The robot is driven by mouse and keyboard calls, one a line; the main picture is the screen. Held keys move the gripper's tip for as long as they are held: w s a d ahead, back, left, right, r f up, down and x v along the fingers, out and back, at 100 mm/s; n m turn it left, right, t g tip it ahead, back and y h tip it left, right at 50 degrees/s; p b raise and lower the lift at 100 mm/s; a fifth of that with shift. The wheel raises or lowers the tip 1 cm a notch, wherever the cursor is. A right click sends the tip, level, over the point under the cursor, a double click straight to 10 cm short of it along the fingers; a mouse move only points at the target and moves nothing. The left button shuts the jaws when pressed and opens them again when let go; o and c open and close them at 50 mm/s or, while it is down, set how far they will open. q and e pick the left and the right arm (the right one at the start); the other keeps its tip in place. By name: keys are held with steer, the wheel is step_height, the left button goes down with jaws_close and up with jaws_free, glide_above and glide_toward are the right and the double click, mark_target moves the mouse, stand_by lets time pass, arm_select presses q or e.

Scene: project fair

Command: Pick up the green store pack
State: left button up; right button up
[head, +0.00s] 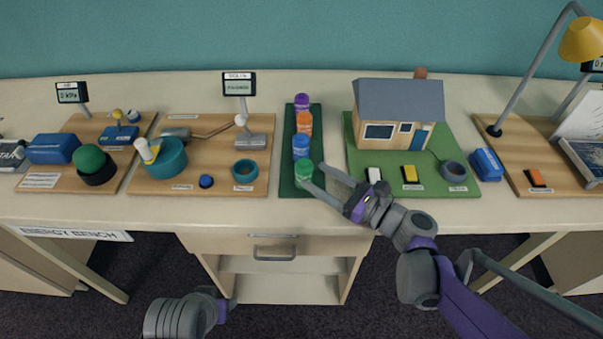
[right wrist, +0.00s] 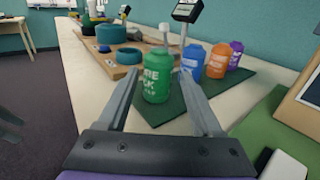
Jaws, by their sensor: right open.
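The green store pack (head: 304,172) is an upright green bottle with white lettering at the near end of a row on a dark green mat (head: 288,185). It also stands upright in the right wrist view (right wrist: 158,76). My right gripper (head: 312,174) is open and empty, with its two fingers reaching toward the pack from the right. In the right wrist view the pack appears between the fingers, near their tips; I cannot tell whether they touch it. My left gripper (head: 222,305) is low in front of the bench, and its fingers are not clear.
Blue (head: 301,147), orange (head: 304,123) and purple (head: 301,103) bottles stand behind the green one on the mat. A wooden board with a teal ring (head: 245,171) lies to the left. A model house (head: 396,115) on a green base stands to the right.

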steer(key=x, duration=0.7)
steer(key=shift+w+a+r, duration=0.15)
steer(key=shift+a, duration=0.2)
steer(key=shift+c, duration=0.4)
jaws_close()
